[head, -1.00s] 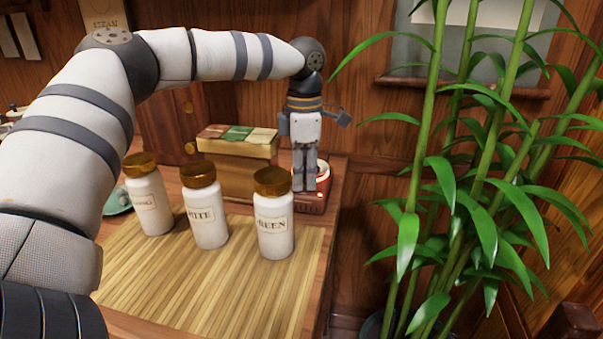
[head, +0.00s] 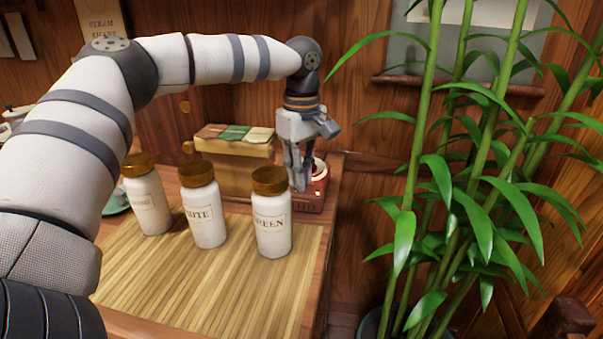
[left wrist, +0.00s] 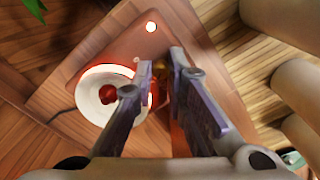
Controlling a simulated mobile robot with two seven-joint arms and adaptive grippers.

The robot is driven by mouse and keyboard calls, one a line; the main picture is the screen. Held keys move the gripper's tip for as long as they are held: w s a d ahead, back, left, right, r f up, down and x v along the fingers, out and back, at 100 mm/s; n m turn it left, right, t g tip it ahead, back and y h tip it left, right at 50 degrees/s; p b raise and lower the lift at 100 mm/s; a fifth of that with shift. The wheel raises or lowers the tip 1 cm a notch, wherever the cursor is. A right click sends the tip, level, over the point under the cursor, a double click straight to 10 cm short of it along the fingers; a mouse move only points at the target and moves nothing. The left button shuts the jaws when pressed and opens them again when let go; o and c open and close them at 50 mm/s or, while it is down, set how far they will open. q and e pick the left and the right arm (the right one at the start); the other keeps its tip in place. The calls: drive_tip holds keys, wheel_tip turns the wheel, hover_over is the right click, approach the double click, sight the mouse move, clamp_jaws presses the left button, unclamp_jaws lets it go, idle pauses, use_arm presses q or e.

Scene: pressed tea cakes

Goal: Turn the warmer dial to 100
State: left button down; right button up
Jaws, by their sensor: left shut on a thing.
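The warmer (head: 313,203) is a reddish box with a glowing red ring on top, at the far right corner of the table. It also shows in the left wrist view (left wrist: 126,45), with a white round dish (left wrist: 88,84) on the ring. My left gripper (head: 299,187) points down at the warmer's left side. I cannot read the dial's setting. My right gripper is not in view.
A wooden box (head: 232,170) is just left of the gripper. A tall bamboo plant (head: 440,180) stands right of the table.

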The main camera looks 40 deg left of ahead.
use_arm(q)
drive_tip(key=shift+m, duration=1.7)
drive_tip(key=c, duration=1.9)
unclamp_jaws()
drive_tip(key=shift+r, duration=0.1)
wheel_tip(320, 180, up, 12)
drive_tip(key=shift+f, duration=0.1)
